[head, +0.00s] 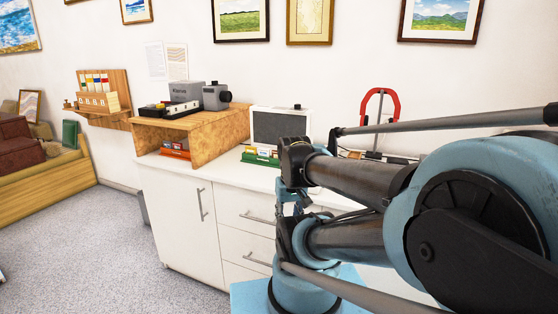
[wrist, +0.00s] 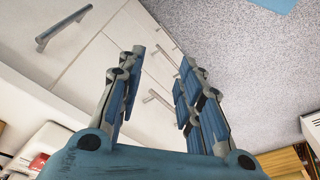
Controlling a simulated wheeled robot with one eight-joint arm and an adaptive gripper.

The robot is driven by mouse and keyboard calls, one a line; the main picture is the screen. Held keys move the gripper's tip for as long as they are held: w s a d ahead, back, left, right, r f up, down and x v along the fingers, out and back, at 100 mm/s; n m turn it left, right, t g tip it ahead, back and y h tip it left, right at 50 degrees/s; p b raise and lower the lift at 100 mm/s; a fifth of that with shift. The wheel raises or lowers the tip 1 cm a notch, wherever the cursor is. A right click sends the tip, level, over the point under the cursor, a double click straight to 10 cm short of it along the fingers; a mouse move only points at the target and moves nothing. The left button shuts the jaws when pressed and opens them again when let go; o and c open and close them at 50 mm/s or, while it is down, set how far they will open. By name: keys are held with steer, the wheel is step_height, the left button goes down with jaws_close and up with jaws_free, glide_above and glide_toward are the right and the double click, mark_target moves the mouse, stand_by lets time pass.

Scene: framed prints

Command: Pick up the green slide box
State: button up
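The green slide box (head: 260,158) is low and sits on the white counter in front of a grey-screened viewer. Pale slides seem to show along its top. My arm covers the area just to its right. My gripper (head: 294,200) hangs in front of the drawers, below and to the right of the box, apart from it and partly hidden by my arm. In the wrist view my gripper (wrist: 158,65) is open and empty, with its two blue-grey fingers well apart. I cannot make out the green box in the wrist view.
The grey-screened viewer (head: 279,127) stands right behind the box. A red slide box (head: 175,151) sits under the wooden riser (head: 205,137), with projectors on top. A red-handled tool (head: 380,108) stands further right. Drawer handles (head: 257,217) stick out below. The floor (head: 80,235) is clear.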

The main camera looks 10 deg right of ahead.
steer(key=shift+w+a, duration=0.15)
steer(key=shift+a, duration=0.1)
steer(key=shift+o, duration=1.8)
steer(key=shift+a+r, duration=0.1)
steer(key=shift+r, duration=0.7)
steer(key=w+d+r+n+y, duration=0.1)
steer(key=w+r+n, duration=0.2)
steer(key=w+r, duration=0.45)
steer(key=w+d+r+n+y, duration=0.15)
steer(key=w+r, duration=0.25)
steer(key=w, duration=0.7)
steer(key=w+d+r+n+y, duration=0.1)
steer(key=w+r+n, duration=0.35)
steer(key=w, duration=0.55)
steer(key=n+t+y, duration=0.1)
steer(key=n+y, duration=0.1)
glide_above(265, 154)
steer(key=d, duration=0.3)
steer(key=shift+h, duration=0.25)
steer(key=f, duration=0.5)
steer(key=s+f, duration=0.1)
steer(key=f, duration=0.1)
steer(key=shift+a+f, duration=0.25)
steer(key=shift+f, duration=0.1)
steer(key=shift+x, duration=3.05)
